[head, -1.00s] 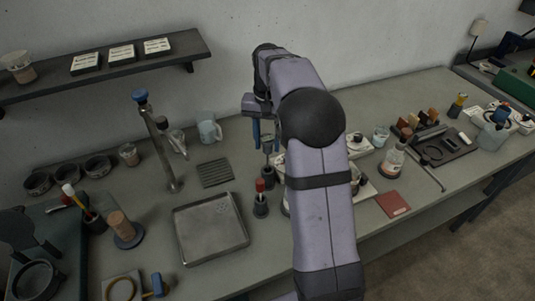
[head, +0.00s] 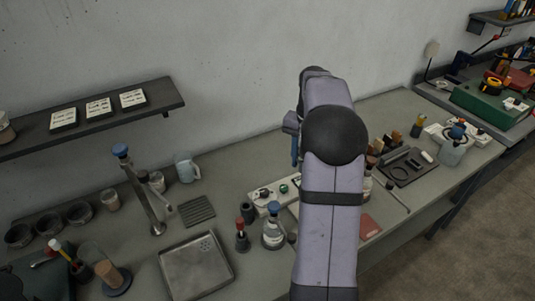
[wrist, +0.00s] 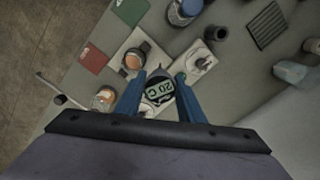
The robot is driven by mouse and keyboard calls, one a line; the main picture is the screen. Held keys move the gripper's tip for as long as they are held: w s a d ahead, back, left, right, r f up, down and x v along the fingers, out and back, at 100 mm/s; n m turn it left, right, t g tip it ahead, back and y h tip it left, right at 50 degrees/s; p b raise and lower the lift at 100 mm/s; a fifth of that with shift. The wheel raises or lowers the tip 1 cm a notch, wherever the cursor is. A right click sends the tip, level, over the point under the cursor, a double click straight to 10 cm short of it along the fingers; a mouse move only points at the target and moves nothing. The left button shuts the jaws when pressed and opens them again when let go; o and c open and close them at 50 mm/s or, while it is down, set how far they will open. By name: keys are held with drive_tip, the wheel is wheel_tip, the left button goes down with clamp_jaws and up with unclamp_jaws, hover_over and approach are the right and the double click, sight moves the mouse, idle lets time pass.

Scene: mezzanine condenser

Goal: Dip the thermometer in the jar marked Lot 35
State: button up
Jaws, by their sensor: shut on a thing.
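My gripper (wrist: 159,98) is shut on the thermometer (wrist: 158,90), a dark round-headed instrument whose display reads about 20 C. Its probe is hidden below the head. In the head view my arm hides most of the gripper and all of the thermometer. In the wrist view a jar with orange-brown contents (wrist: 133,61) stands on a white plate, left of the thermometer. Another jar with orange contents (wrist: 104,97) stands farther left. A blue-stoppered jar (head: 273,235) shows left of my arm; its top also shows in the wrist view (wrist: 186,9). I cannot read any lot marking.
An empty-looking black holder (head: 247,211) and a red-topped item (head: 241,237) stand near the blue-stoppered jar. A metal tray (head: 195,268) and a tall metal post (head: 145,200) are on the left. A red booklet (wrist: 93,58) lies flat near the bench edge.

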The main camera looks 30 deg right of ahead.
drive_tip(key=s+d+f+m+p, duration=0.1)
drive_tip(key=s+d+f+p, duration=0.1)
drive_tip(key=s+d, duration=0.2)
drive_tip(key=shift+s+d+m+p, duration=0.35)
drive_tip(key=shift+d+m, duration=0.05)
drive_tip(key=shift+d, duration=1.35)
drive_tip(key=shift+f, duration=0.25)
wheel_tip(320, 180, down, 11)
drive_tip(key=b, duration=0.7)
drive_tip(key=shift+b, duration=0.4)
drive_tip(key=shift+f, duration=0.1)
idle(2.2)
wheel_tip(320, 180, up, 10)
drive_tip(key=p, duration=0.8)
